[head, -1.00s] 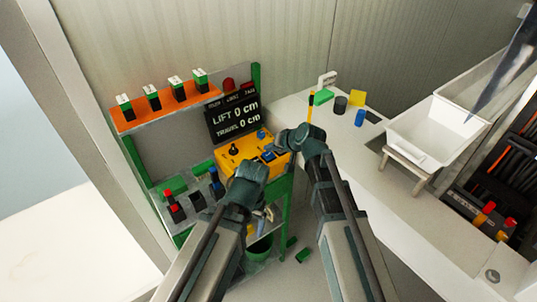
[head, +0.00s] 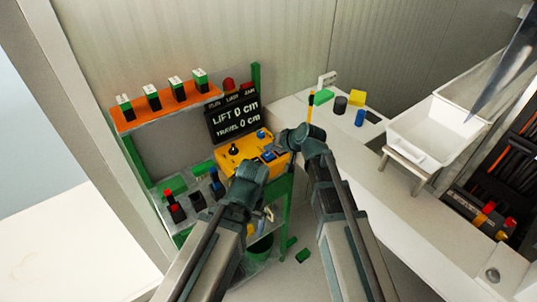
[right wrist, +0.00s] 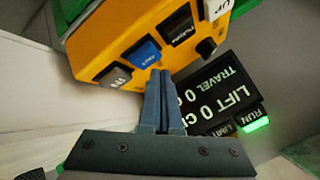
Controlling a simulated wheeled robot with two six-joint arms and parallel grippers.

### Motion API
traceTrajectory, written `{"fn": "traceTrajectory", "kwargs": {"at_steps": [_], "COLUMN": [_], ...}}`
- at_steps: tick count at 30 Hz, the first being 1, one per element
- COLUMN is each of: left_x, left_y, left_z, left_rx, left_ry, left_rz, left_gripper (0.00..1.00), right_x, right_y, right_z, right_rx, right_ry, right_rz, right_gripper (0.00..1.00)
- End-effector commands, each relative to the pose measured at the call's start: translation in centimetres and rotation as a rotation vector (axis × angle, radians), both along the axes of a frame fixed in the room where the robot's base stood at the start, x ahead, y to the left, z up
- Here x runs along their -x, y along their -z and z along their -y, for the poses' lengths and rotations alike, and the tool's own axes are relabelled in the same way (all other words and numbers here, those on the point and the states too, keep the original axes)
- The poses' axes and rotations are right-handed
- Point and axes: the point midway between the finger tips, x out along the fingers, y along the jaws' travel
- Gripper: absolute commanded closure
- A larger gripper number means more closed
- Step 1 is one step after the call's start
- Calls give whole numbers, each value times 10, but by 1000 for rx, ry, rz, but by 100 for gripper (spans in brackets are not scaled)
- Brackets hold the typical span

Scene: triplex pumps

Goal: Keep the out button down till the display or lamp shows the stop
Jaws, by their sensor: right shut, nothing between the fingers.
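The yellow control box (head: 232,154) sits on the green-framed stand. In the right wrist view it shows a blue button (right wrist: 142,51), a grey button (right wrist: 115,75) and a black button (right wrist: 178,25); the blue button's label is too small to read surely. My right gripper (right wrist: 159,73) is shut and empty, its tips at the edge of the blue button; I cannot tell whether they press it. The display (head: 233,117) reads LIFT 0 cm and TRAVEL 0 cm. The RUN lamp (right wrist: 255,125) glows green; the LIMIT lamp (right wrist: 228,131) is dark. My left gripper (head: 250,178) is low before the box, fingers unclear.
An orange shelf (head: 165,107) with several green-and-black blocks stands behind left. A red dome (head: 229,84) is above the display. A white counter with small coloured blocks and a white bin (head: 430,135) lies right. Switches (head: 175,212) stand on the lower shelf.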

Motion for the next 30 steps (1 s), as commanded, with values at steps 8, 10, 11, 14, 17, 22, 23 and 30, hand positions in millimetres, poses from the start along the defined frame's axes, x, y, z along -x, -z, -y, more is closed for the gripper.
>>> {"fn": "traceTrajectory", "kwargs": {"at_steps": [8, 10, 11, 14, 17, 22, 23, 30], "left_x": [0, 0, 0, 0, 0, 0, 0, 0], "left_y": [9, 9, 9, 8, 8, 9, 9, 12], "left_z": [0, 0, 0, 0, 0, 0, 0, 0], "left_rx": [0, 0, 0, 0, 0, 0, 0, 0], "left_ry": [0, 0, 0, 0, 0, 0, 0, 0], "left_rz": [0, 0, 0, 0, 0, 0, 0, 0], "left_gripper": [20, 20, 20, 20, 20, 20, 20, 20], "right_x": [0, 0, 0, 0, 0, 0, 0, 0], "right_y": [9, 9, 9, 8, 8, 9, 9, 12], "right_z": [0, 0, 0, 0, 0, 0, 0, 0], "right_rx": [0, 0, 0, 0, 0, 0, 0, 0], "right_ry": [0, 0, 0, 0, 0, 0, 0, 0], "right_rz": [0, 0, 0, 0, 0, 0, 0, 0], "right_gripper": [100, 100, 100, 100, 100, 100, 100, 100]}}
